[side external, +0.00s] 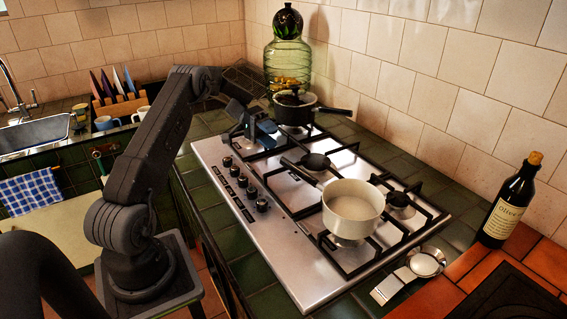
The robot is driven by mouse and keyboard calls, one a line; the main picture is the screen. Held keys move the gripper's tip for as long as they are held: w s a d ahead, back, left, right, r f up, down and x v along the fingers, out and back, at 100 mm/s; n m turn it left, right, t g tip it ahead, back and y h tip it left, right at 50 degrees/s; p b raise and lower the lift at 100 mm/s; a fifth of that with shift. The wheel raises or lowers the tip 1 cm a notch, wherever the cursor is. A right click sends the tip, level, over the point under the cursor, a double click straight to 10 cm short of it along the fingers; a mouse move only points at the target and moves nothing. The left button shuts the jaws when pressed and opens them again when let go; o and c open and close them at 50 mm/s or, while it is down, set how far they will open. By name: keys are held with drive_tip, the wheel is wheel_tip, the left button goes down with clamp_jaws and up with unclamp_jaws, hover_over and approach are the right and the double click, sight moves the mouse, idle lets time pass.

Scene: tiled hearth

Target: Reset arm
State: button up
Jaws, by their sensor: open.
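My gripper (258,132) is open and points down over the back left part of the gas hob (262,258). Its fingers look dark and bluish, and I see nothing between them. My arm reaches from its stand at the left up and over to the hob. A cream saucepan (352,210) with a long handle stands on the front burner grate, its handle pointing back left. A dark pot (293,112) with a black handle stands at the back of the hob, close behind my gripper. How far my gripper is above the grate is hard to tell.
A green glass jar (287,58) stands in the back corner. A dark bottle (508,205) with a cork stands at the right. A metal spoon rest (410,273) lies at the hob's front right. Cups (107,123), a rack of plates (118,100) and a sink (35,134) are at the left.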

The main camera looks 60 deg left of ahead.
drive_tip(key=w+d+r+m+t+y, duration=0.1)
drive_tip(key=w+d+r+t+y, duration=0.1)
drive_tip(key=w+d+r+t, duration=0.35)
drive_tip(key=w+d+r+m+t+y, duration=0.1)
drive_tip(key=w+d+r+t+y, duration=0.25)
drive_tip(key=w+r, duration=0.35)
drive_tip(key=s+d+r+n+t+y, duration=0.1)
drive_tip(key=d+r+t+y, duration=0.15)
drive_tip(key=r+y, duration=0.3)
drive_tip(key=s+d+r+n+t+y, duration=0.2)
drive_tip(key=r+t+y, duration=0.15)
drive_tip(key=r, duration=0.25)
drive_tip(key=s+d+f+g, duration=0.3)
drive_tip(key=s+d+g, duration=0.1)
drive_tip(key=s, duration=0.6)
drive_tip(key=s+d+f+m+g+y, duration=0.1)
drive_tip(key=s+d+f+g, duration=0.3)
drive_tip(key=s, duration=0.6)
drive_tip(key=s+d+f+m+g, duration=0.1)
drive_tip(key=s+d+f+g, duration=0.3)
drive_tip(key=s, duration=0.6)
drive_tip(key=shift+s+d, duration=0.3)
drive_tip(key=shift+d, duration=0.85)
